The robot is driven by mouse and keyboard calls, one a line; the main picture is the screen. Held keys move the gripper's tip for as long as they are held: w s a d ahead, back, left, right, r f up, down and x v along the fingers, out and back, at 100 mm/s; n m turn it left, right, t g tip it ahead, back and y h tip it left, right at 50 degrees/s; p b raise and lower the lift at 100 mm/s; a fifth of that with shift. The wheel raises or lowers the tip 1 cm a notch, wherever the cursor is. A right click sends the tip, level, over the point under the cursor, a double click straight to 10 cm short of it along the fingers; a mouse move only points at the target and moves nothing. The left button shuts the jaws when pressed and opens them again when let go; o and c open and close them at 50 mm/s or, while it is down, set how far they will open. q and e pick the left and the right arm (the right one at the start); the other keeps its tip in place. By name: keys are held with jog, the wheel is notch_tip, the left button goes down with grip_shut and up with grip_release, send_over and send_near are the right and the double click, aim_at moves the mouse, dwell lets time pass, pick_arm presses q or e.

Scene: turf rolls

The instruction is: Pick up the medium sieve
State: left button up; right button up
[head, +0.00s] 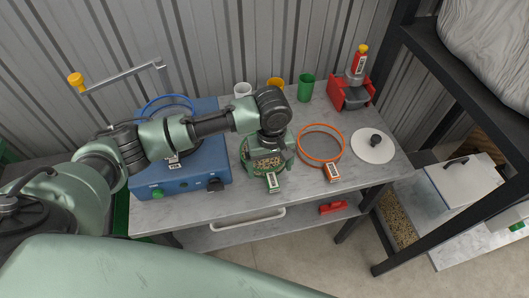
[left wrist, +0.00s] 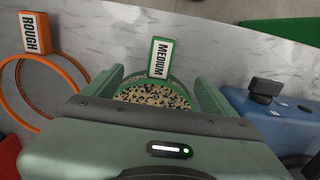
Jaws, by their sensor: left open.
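The medium sieve is a green-rimmed round sieve with a tag reading MEDIUM (head: 272,184), on the grey table. It holds a speckled grain-like mix (head: 266,165). In the left wrist view the tag (left wrist: 160,57) stands out from the rim, and the near part of the sieve is hidden by my gripper body. My left gripper (head: 267,156) is directly over the sieve, pointing down. Its jaws are open, with one finger on each side of the sieve, as the left wrist view also shows. I cannot tell whether the fingers touch the rim. My right gripper is not in view.
An orange sieve tagged ROUGH (head: 333,172) lies just right. A white lid (head: 372,147) lies beyond it. A blue machine (head: 205,180) stands left, under my arm. Cups, including a green one (head: 306,88), and a red holder (head: 338,94) line the back. A dark shelf frame (head: 390,238) stands right.

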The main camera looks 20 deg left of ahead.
aim_at(270, 172)
pick_arm(q)
jog(key=f, duration=0.3)
jog(key=shift+w+f, duration=0.3)
jog(key=shift+f, duration=0.05)
grip_shut()
jog(key=shift+r, duration=0.1)
